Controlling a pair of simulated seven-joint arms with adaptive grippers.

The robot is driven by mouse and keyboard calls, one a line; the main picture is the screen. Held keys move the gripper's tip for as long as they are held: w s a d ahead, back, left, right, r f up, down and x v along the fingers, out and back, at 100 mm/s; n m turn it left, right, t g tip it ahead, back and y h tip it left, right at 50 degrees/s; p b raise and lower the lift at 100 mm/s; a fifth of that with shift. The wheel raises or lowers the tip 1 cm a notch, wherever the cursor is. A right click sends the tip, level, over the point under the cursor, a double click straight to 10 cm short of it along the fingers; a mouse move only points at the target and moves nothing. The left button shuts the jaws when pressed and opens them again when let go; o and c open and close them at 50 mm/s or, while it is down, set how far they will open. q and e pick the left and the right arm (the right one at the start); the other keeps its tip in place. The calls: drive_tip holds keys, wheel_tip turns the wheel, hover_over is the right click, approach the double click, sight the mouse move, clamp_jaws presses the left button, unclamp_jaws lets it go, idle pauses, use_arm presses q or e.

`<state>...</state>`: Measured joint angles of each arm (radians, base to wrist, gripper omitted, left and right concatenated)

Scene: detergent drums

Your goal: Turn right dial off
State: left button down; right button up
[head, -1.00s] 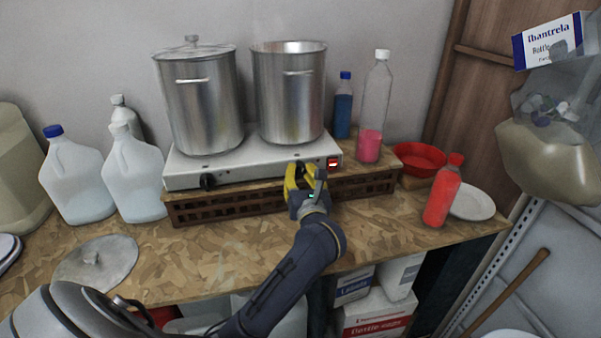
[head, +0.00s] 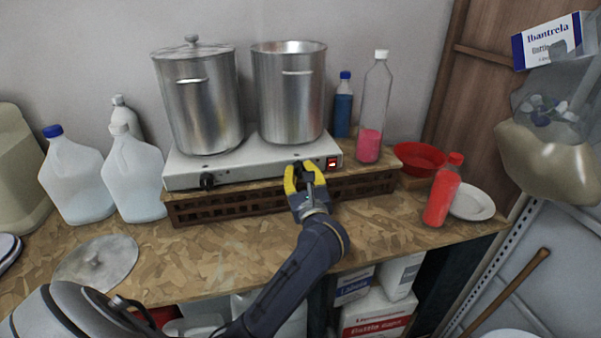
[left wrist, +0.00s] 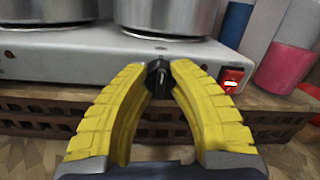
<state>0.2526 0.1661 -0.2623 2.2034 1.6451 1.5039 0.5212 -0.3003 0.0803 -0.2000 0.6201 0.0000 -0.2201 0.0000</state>
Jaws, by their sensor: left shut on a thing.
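The right dial (left wrist: 159,78) is a black knob on the front of the white two-burner hot plate (head: 250,169). In the left wrist view it sits between the tips of my left gripper (left wrist: 158,72), whose yellow fingers are shut on it. In the head view my left gripper (head: 299,172) is at the hot plate's front and largely hides this dial. The left dial (head: 207,181) is black and free. A red lit switch (head: 333,163) is to the right of the gripper; it also shows in the left wrist view (left wrist: 231,79). My right gripper is not in view.
A lidded pot (head: 200,105) and an open pot (head: 289,95) stand on the hot plate, which rests on a brown slatted crate (head: 235,208). Bottles stand at both sides, with a red bottle (head: 441,195) at right. The table front is mostly clear.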

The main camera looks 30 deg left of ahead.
use_arm(q)
drive_tip(key=shift+f, duration=0.2)
drive_tip(key=c, duration=1)
unclamp_jaws()
drive_tip(key=shift+r, duration=0.1)
drive_tip(key=v, duration=1.2)
drive_tip(key=shift+r, duration=0.1)
